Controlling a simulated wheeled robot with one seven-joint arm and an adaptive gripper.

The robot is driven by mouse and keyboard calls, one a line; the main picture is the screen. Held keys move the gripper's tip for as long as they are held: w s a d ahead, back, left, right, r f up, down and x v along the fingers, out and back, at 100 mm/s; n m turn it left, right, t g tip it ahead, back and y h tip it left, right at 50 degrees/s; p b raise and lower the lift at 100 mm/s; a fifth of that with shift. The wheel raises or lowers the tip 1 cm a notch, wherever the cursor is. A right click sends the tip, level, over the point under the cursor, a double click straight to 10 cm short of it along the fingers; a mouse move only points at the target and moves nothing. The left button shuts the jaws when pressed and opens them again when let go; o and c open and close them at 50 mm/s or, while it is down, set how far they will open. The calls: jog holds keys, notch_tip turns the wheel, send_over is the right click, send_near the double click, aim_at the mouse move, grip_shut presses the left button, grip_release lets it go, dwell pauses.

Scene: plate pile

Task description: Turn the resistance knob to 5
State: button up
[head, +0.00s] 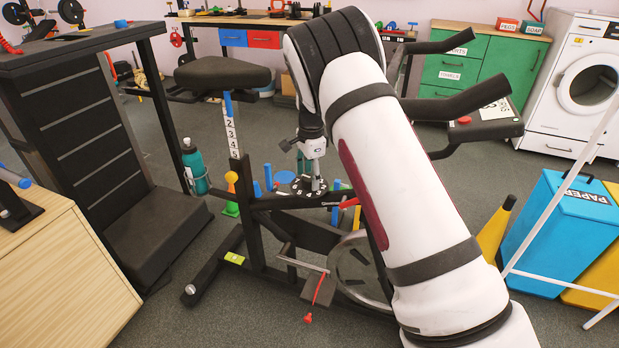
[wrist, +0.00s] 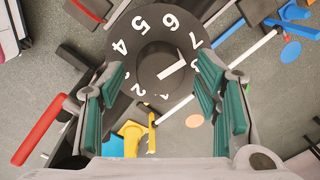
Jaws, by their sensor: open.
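The resistance knob (wrist: 150,66) is a dark round knob with a white pointer line, in the upper middle of the wrist view. White numerals run round its dial; 4, 5, 6 and 7 read clearly. The pointer aims right and slightly up, at a partly hidden numeral just past 7, not at 5. My gripper (wrist: 162,82) is open, with its green-padded fingers to the left and right of the knob; I cannot tell whether they touch it. In the head view, the dark dial (head: 299,187) with white marks is on the bike frame below my gripper (head: 316,180).
The exercise bike has a seat (head: 222,74), handlebars (head: 462,103) and a flywheel (head: 352,277). Blue pegs (head: 268,177) and a red lever (head: 341,203) are close to the dial.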

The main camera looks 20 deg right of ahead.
jog(key=shift+f, duration=0.25)
jog(key=c, duration=1.2)
